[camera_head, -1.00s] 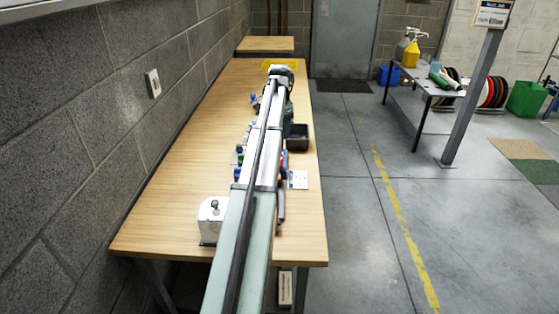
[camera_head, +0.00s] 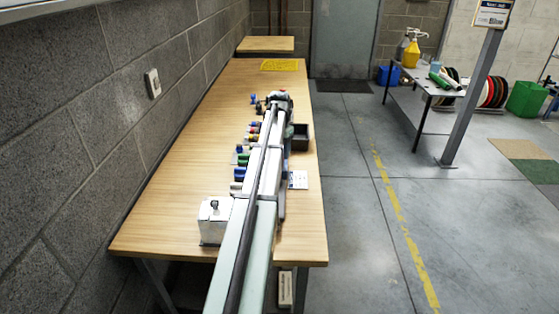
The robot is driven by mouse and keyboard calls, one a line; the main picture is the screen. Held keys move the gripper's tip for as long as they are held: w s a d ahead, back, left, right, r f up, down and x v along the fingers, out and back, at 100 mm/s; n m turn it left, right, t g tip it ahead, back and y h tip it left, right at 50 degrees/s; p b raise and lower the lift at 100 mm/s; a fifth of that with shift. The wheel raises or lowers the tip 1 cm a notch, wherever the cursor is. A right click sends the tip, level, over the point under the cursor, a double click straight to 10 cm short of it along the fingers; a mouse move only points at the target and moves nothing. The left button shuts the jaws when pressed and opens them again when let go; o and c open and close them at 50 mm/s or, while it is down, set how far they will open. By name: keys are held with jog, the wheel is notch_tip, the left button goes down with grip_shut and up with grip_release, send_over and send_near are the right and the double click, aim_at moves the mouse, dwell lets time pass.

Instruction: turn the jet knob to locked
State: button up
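A white box (camera_head: 213,228) stands on the near left part of the wooden table. A small dark knob (camera_head: 214,204) sits on its top; it may be the jet knob, but its setting is too small to read. My arm stretches away over the table, to the right of the box. My gripper is around the far end of the arm (camera_head: 278,98), well beyond the box and apart from it. Its fingers are not clearly visible, so I cannot tell whether it is open or shut.
Several small coloured items (camera_head: 241,161) line the arm's left side. A dark bin (camera_head: 300,137) and a white card (camera_head: 298,180) lie to its right. A yellow mat (camera_head: 279,65) is at the far end. The table's left strip (camera_head: 190,150) is clear beside the block wall.

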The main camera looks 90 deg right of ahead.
jog(key=shift+f, duration=2.35)
